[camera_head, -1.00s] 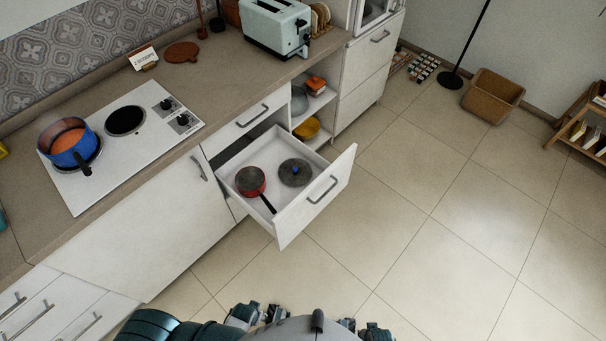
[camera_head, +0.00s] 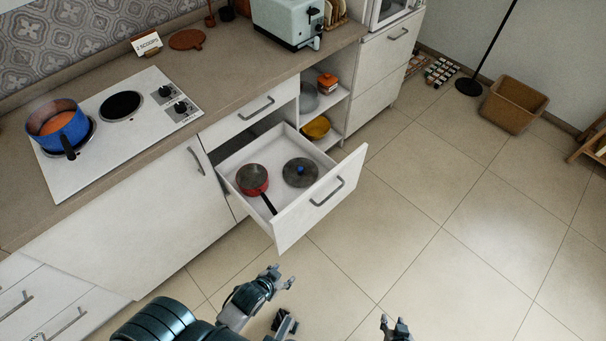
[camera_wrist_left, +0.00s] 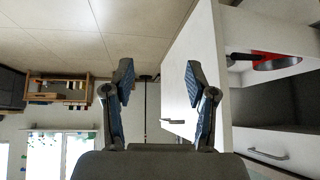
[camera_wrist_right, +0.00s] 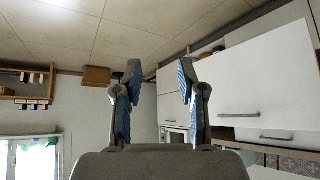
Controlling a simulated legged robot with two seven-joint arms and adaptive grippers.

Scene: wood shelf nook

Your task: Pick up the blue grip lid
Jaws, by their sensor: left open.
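The dark lid with a small blue grip (camera_head: 300,171) lies in the open white drawer (camera_head: 322,207), in its right part. A red pan (camera_head: 253,179) with a dark handle lies to its left, apart from it. My left gripper (camera_head: 279,279) is below the drawer front in the head view, open and empty, apart from the lid. In the left wrist view its two fingers (camera_wrist_left: 158,85) stand apart beside the drawer; the lid does not show there. My right gripper (camera_head: 393,325) is at the bottom edge, away from the drawer. In the right wrist view its fingers (camera_wrist_right: 155,85) are apart and empty.
A blue pot (camera_head: 60,128) stands on the white hob (camera_head: 107,150). An open shelf (camera_head: 333,100) with a yellow bowl (camera_head: 316,128) and an orange pot (camera_head: 327,82) adjoins the drawer.

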